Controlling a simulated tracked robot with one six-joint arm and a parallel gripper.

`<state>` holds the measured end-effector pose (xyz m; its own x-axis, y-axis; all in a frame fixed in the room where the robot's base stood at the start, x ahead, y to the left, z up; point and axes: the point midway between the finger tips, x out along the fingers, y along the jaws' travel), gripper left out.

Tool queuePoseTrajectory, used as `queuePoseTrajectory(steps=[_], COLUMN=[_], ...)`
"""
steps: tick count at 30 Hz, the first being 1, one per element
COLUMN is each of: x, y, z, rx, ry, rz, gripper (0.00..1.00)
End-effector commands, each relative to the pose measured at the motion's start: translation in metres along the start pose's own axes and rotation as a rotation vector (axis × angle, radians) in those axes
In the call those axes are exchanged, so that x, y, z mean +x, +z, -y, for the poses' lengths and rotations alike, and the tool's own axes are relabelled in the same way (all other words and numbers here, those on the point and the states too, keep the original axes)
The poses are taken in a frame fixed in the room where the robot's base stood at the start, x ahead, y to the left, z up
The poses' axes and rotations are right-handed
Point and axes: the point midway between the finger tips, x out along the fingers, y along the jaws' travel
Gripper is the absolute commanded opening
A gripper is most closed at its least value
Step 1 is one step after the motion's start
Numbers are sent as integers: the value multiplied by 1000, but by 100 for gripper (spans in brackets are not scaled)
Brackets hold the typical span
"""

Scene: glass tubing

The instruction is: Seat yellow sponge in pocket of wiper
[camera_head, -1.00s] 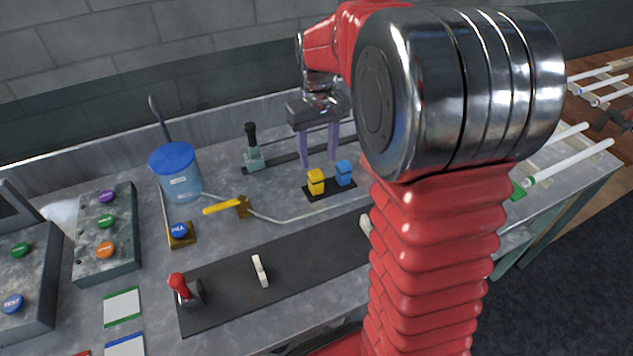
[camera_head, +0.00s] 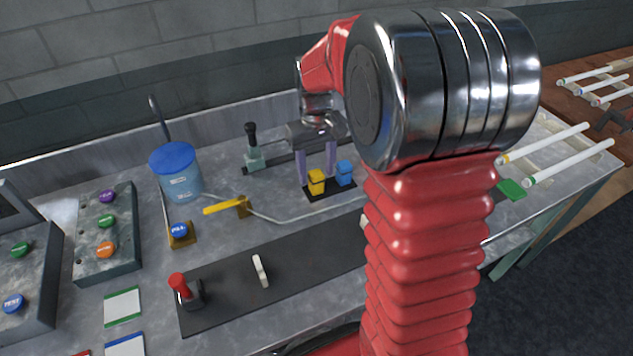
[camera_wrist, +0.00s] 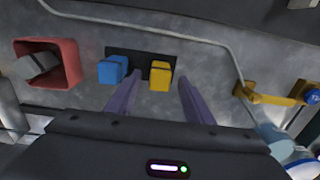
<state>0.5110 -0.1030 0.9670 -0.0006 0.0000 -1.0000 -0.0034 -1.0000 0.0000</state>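The yellow sponge (camera_head: 316,182) stands upright on a small black base, left of a blue sponge (camera_head: 344,173). It also shows in the wrist view (camera_wrist: 160,77), with the blue one to its left. My gripper (camera_head: 317,172) is open and empty, with its purple fingers pointing down at the sponges. In the wrist view the fingertips (camera_wrist: 159,82) lie on either side of the yellow sponge, apart from it; their exact height is unclear. A black-handled, pale green block (camera_head: 254,158) on a dark rail may be the wiper. Its pocket cannot be made out.
A yellow lever (camera_head: 227,207) and a bent tube are close to the sponges. A blue-lidded container (camera_head: 175,172) stands left. A red square holder (camera_wrist: 47,64) shows in the wrist view. Glass tubes (camera_head: 570,160) lie right. A dark strip (camera_head: 300,265) with levers lies in front.

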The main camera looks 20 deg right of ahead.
Motion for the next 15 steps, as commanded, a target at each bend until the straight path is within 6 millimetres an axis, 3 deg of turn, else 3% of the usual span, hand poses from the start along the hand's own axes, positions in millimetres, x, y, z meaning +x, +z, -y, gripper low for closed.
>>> queuePoseTrajectory(steps=[15], x=[0], y=[0], z=[0], rx=[1], ry=[0], rz=[0], gripper=[11])
